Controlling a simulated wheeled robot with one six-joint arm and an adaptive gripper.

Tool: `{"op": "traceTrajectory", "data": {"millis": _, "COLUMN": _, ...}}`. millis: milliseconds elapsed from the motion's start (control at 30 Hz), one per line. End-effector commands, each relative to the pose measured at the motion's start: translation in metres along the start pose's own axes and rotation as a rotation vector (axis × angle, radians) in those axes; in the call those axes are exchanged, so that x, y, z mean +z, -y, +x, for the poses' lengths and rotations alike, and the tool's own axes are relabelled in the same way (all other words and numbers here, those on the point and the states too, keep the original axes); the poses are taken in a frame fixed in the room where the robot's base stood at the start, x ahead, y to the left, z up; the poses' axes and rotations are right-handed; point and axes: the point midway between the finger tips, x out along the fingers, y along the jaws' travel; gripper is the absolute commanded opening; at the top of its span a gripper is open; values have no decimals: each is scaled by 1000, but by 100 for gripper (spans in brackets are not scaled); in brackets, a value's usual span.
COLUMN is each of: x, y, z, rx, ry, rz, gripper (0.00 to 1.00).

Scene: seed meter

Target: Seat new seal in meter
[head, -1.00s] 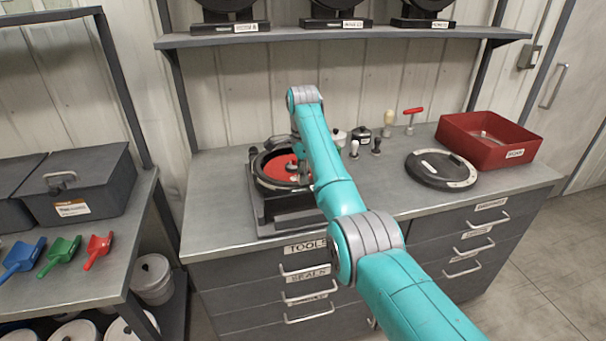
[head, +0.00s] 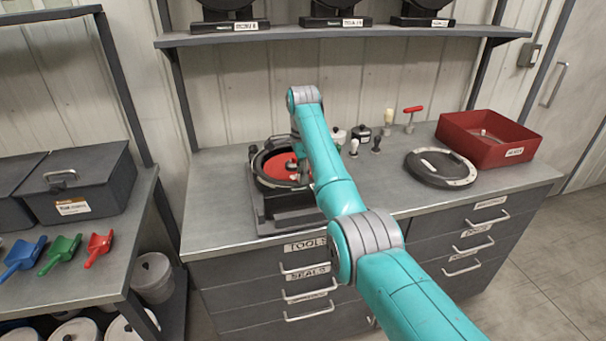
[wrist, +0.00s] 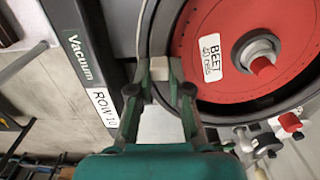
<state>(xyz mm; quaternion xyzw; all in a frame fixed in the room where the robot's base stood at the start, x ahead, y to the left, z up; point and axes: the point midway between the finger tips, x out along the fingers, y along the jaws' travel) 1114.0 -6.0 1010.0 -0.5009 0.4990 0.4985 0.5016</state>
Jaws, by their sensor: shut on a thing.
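The seed meter (head: 275,218) stands on the left part of the bench, with a red disc (head: 273,172) in its open face. In the wrist view the red disc (wrist: 215,95) bears a "BEET 40 cells" label and has a red-tipped hub. A dark ring-shaped seal (wrist: 152,25) runs around the disc. My gripper (wrist: 161,72) is at the seal's left edge in the wrist view, shut on its rim. The ring lies around the disc; whether it is fully down in the meter I cannot tell. In the head view my arm hides the gripper's fingers and the meter's right side.
A round dark cover (head: 425,177) lies to the right on the bench, beside a red bin (head: 478,148). Front bench space right of my arm is clear. A shelf (head: 340,32) hangs above.

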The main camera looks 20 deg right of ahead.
Motion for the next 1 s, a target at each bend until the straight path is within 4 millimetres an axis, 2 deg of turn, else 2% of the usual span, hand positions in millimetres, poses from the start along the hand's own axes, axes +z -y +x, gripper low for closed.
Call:
{"op": "traceTrajectory", "data": {"millis": 33, "x": 0, "y": -2, "z": 9, "rx": 9, "ry": 0, "rz": 0, "gripper": 0}}
{"op": "traceTrajectory", "data": {"millis": 1000, "x": 0, "y": -2, "z": 21, "rx": 10, "ry": 0, "rz": 0, "gripper": 0}}
